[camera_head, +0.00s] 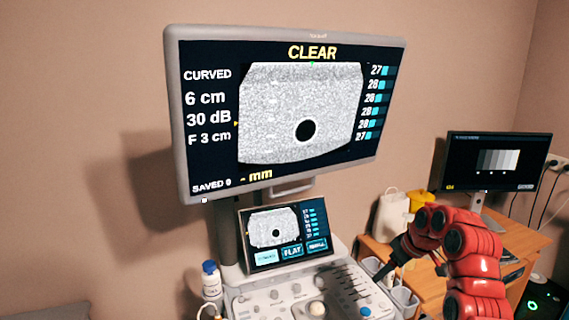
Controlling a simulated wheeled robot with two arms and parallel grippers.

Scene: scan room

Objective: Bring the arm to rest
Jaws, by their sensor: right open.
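My right arm, red with black joints, comes in from the lower right and bends over toward the ultrasound console (262,303). Its dark right gripper (380,277) points down and left at the console's right side, near the sliders. The gripper is open; its fingertips are small and hard to make out, and I see nothing held in it. I cannot tell whether it touches the console. My left gripper is not in view.
A large monitor (205,75) reads "CLEAR" above a smaller touch screen (288,235). A white-and-blue bottle (211,280) stands left of the console. On the right, a wooden desk (433,285) holds a second monitor (497,163), a white container (391,215) and a yellow one (420,201).

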